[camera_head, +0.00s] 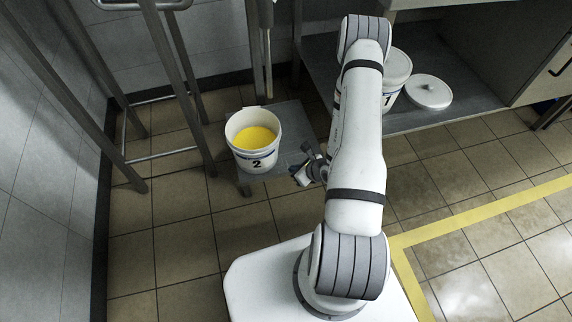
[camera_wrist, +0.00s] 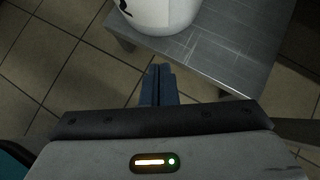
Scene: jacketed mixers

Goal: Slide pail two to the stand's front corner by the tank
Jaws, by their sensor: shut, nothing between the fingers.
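Pail two (camera_head: 255,141) is a white open pail marked "2" with yellow contents. It stands upright on the low grey metal stand (camera_head: 291,145), near the stand's left front edge. In the wrist view its lower part (camera_wrist: 166,14) shows at the top, with the stand (camera_wrist: 228,47) around it. My gripper (camera_head: 300,177) is to the right of the pail and by the stand's front edge in the head view. In the wrist view the fingers (camera_wrist: 158,84) are shut together and empty, apart from the pail. The tank is not clearly identifiable.
Pail one (camera_head: 395,78) and a white lid (camera_head: 428,93) rest on a grey shelf (camera_head: 465,100) at the back right. Metal frame legs (camera_head: 178,75) stand left of the stand. Tiled floor in front is clear, with yellow tape (camera_head: 480,210) at right.

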